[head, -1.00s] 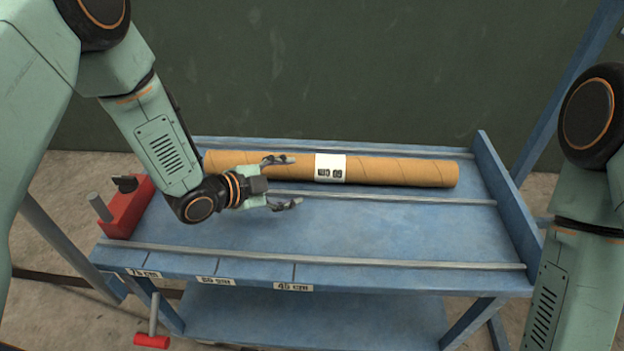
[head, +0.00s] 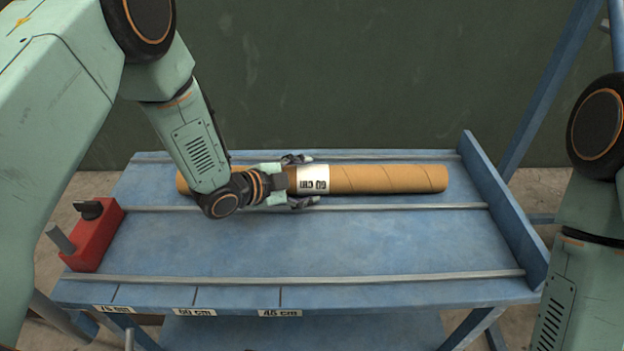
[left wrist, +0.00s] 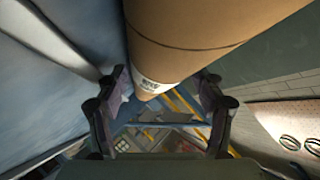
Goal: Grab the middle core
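A brown cardboard core (head: 390,179) with a white label reading 60 cm (head: 313,178) lies lengthwise along the back of the blue table; it is the only core in view. My left gripper (head: 300,180) is at the core's label, one finger on the far side and one on the near side. In the left wrist view the core (left wrist: 190,35) extends between the spread fingers (left wrist: 162,105). The gripper looks open, with no clear grip visible. My right gripper is out of view; only part of the right arm shows.
The blue table (head: 400,240) has metal rails and a raised right side (head: 500,205). A red block (head: 93,238) with a grey rod and black knob stands at its left end. Marks for 75, 60 and 45 cm line the front edge. The table's front half is clear.

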